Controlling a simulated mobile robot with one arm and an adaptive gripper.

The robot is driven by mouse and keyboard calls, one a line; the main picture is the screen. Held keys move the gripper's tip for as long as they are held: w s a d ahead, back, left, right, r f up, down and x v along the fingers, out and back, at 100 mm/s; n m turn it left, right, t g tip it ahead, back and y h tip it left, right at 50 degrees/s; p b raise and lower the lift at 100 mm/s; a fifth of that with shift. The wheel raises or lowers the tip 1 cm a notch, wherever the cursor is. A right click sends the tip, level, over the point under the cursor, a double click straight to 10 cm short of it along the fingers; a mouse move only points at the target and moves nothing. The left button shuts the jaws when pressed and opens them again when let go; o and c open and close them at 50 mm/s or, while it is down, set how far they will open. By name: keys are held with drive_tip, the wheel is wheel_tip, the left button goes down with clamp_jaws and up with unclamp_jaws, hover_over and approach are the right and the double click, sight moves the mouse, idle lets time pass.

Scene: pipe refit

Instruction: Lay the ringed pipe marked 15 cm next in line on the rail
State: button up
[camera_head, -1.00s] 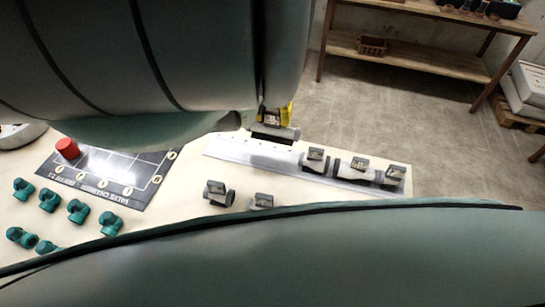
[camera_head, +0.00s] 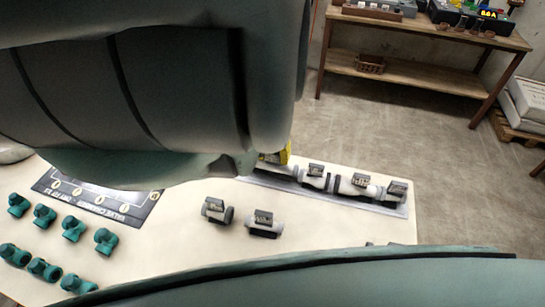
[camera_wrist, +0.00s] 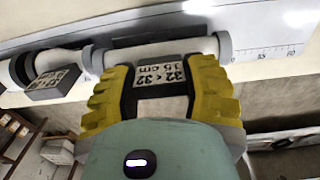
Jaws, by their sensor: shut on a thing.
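My gripper (camera_wrist: 160,88) has its yellow fingers shut around a pale pipe (camera_wrist: 140,55) with grey end rings and a dark tag that seems to read 15 cm. The held pipe (camera_head: 277,169) is at the left end of the row on the grey rail (camera_head: 403,212), in line with it. In the wrist view the rail (camera_wrist: 290,33), with its printed scale, runs behind the pipe. The pipe's left ring is touching or almost touching the neighbouring pipe (camera_wrist: 62,58). I cannot tell whether it rests on the rail. My arm hides part of the gripper.
Three tagged pipes (camera_head: 315,177) lie on the rail to the right. Two loose tagged pieces (camera_head: 216,210) (camera_head: 265,224) lie on the table in front. Several teal fittings (camera_head: 73,228) and a dark marked board (camera_head: 95,203) are at left. A wooden shelf (camera_head: 420,75) stands behind.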

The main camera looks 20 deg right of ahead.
drive_tip(key=shift+a+f, duration=0.1)
drive_tip(key=shift+f, duration=0.45)
drive_tip(key=shift+f, duration=0.2)
drive_tip(key=o, duration=1.3)
drive_tip(key=shift+c, duration=0.2)
